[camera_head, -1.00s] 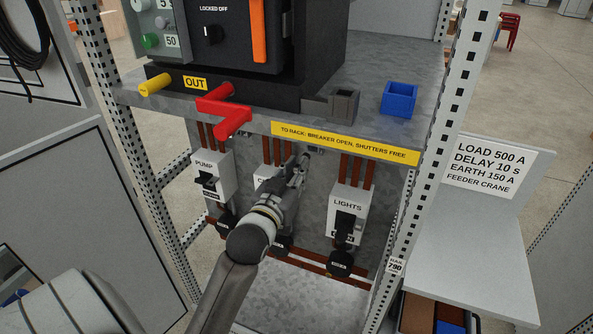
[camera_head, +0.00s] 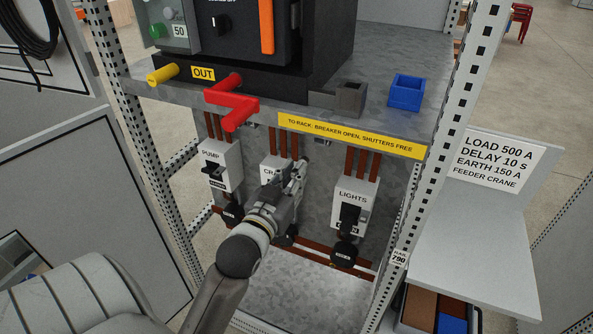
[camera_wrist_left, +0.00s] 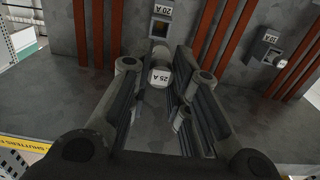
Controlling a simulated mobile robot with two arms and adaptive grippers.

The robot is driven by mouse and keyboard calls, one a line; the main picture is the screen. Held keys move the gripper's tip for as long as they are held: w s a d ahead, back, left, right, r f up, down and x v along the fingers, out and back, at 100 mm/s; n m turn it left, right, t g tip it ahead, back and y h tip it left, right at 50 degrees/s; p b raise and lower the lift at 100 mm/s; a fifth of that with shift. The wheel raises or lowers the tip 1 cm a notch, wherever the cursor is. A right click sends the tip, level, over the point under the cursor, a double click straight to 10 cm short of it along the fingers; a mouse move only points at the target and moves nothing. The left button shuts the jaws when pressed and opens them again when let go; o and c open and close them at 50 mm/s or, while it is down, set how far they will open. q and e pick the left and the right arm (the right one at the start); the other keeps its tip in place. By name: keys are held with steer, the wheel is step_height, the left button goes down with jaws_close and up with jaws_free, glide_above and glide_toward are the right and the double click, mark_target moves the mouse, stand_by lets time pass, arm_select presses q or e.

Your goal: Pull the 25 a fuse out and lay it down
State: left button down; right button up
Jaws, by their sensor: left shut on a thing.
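I cannot tell how far the fuse is from this opening. In the head view, my left gripper (camera_head: 296,172) is in front of the panel, by the box marked "CRANE" (camera_head: 272,167), which it partly covers. The fuse is hidden there. My right gripper is not in view.
A second holder (camera_wrist_left: 268,48) with a pale fuse is to the right in the wrist view. Boxes marked "PUMP" (camera_head: 222,166) and "LIGHTS" (camera_head: 351,207) flank the gripper. Above is a shelf edge (camera_head: 350,135) with a red handle (camera_head: 235,102). A grey shelf (camera_head: 470,250) at right has bare room.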

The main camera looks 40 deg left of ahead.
arm_select(q)
steer(key=v, duration=0.7)
stand_by(0.6)
steer(key=shift+s, duration=0.1)
steer(key=s+d+r+p, duration=0.2)
steer(key=s+p, duration=0.4)
steer(key=s, duration=0.3)
steer(key=shift+s+r+p, duration=0.3)
steer(key=shift+r+p, duration=0.1)
steer(key=shift+r, duration=0.15)
stand_by(0.7)
steer(key=shift+d, duration=0.1)
steer(key=w+d+f+m+h+b, duration=0.2)
steer(key=w+d+f+h+b, duration=0.2)
steer(key=d+f+b, duration=0.7)
step_height(320, 180, down, 4)
steer(key=w+b, duration=0.1)
steer(key=b, duration=0.1)
steer(key=shift+w+d+m+t+b, duration=0.2)
steer(key=shift+d+m+t+b, duration=0.1)
steer(key=shift+b, duration=0.1)
